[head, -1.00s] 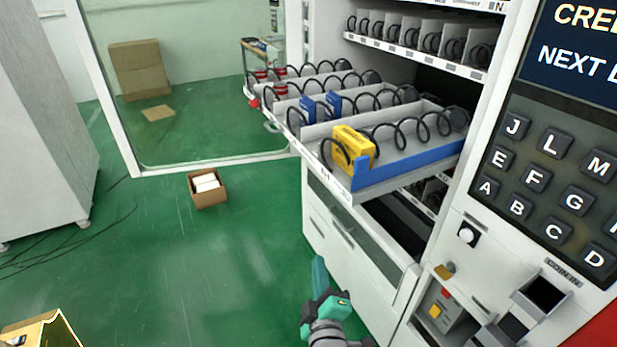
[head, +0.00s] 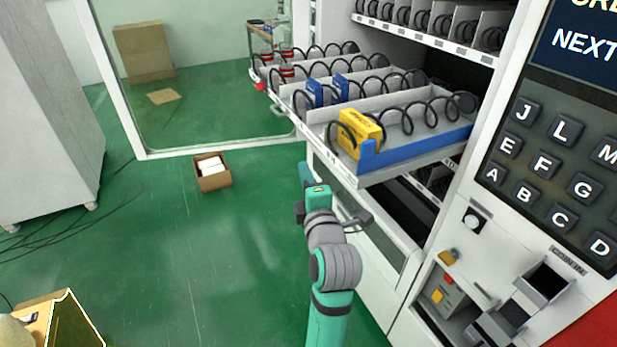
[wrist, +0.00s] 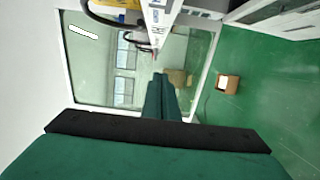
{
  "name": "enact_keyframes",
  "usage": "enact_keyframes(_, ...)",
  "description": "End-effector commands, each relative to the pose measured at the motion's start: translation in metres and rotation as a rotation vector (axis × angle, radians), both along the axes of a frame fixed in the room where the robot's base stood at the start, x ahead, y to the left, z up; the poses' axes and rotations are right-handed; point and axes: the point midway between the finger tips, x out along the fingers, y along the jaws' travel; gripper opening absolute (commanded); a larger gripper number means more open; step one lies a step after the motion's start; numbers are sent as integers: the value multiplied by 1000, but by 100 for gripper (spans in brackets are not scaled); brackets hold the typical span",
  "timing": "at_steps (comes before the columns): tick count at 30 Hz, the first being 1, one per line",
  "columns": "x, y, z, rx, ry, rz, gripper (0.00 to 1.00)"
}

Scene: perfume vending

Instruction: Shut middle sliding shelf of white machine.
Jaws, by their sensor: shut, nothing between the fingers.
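The middle sliding shelf (head: 347,177) of the white machine (head: 385,262) is pulled out toward the left in the head view. It carries black spiral coils, a yellow box (head: 358,133) and blue boxes (head: 327,90). My gripper (head: 308,172) is in front of and below the shelf's front edge, near its near corner; contact cannot be told. In the wrist view my gripper (wrist: 163,90) is shut and empty, with the shelf's front edge (wrist: 158,18) ahead at the top.
An upper shelf (head: 425,42) sits inside the machine. The open glass door (head: 210,100) stands at the back. A small carton (head: 212,178) lies on the green floor, and another carton (head: 45,318) is at lower left.

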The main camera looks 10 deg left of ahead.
Motion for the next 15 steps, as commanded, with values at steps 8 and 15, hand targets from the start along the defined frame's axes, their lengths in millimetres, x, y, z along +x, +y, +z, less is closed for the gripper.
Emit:
enact_keyframes(8, 50, 19, 0, 2, 1, 0, 0)
enact_keyframes(15, 73, 2, 0, 2, 2, -2, 0)
